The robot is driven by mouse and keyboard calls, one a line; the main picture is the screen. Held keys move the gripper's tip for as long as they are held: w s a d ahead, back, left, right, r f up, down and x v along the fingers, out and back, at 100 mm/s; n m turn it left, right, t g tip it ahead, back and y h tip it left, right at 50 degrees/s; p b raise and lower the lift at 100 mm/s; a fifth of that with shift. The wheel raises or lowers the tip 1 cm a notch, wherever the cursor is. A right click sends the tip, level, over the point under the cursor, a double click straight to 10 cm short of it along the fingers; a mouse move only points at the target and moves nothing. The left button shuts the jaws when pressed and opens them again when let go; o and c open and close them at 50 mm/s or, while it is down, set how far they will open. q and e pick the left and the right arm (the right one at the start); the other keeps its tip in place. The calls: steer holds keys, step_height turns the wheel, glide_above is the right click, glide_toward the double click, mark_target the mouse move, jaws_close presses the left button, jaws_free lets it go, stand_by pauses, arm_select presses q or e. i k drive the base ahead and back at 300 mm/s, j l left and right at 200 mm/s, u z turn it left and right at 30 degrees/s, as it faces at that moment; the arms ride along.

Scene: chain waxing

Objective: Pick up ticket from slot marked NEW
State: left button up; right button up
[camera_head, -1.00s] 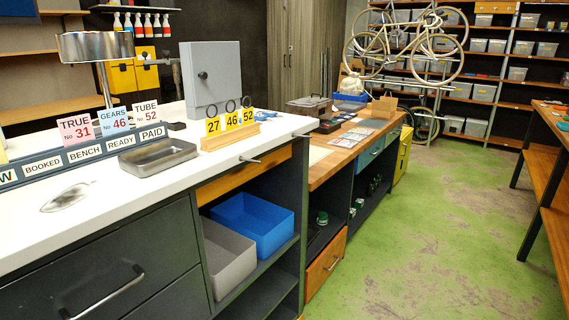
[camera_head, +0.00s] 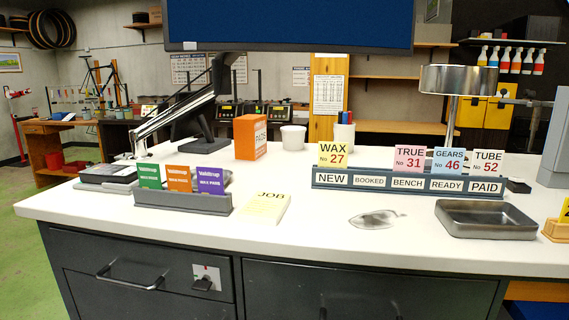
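A yellow ticket (camera_head: 333,155) reading "WAX No 27" stands upright in the slot marked NEW (camera_head: 331,178), at the left end of the grey ticket rack (camera_head: 410,190). The rack stands on the white counter. A pink ticket (camera_head: 410,159) reading "TRUE No 31" stands above BENCH. A blue ticket (camera_head: 448,161) reading "GEARS No 46" stands above READY. A pale ticket (camera_head: 487,162) reading "TUBE No 52" stands above PAID. The BOOKED slot (camera_head: 370,181) shows no ticket. Neither of my grippers is in view.
In front of the rack lie a clear flat item (camera_head: 377,219) and a metal tray (camera_head: 486,219). To the left are a JOB pad (camera_head: 266,207), a holder with colored packets (camera_head: 182,202) and an orange PADS box (camera_head: 250,137). A lamp (camera_head: 458,80) and monitor (camera_head: 290,22) rise behind.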

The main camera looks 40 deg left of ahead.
mark_target(331, 154)
steer(key=i+l+u, duration=0.1)
steer(key=u, duration=0.35)
steer(key=l+u, duration=0.15)
steer(key=u, duration=0.3)
steer(key=i+l+u, duration=0.1)
steer(key=u, duration=0.3)
steer(key=l, duration=0.1)
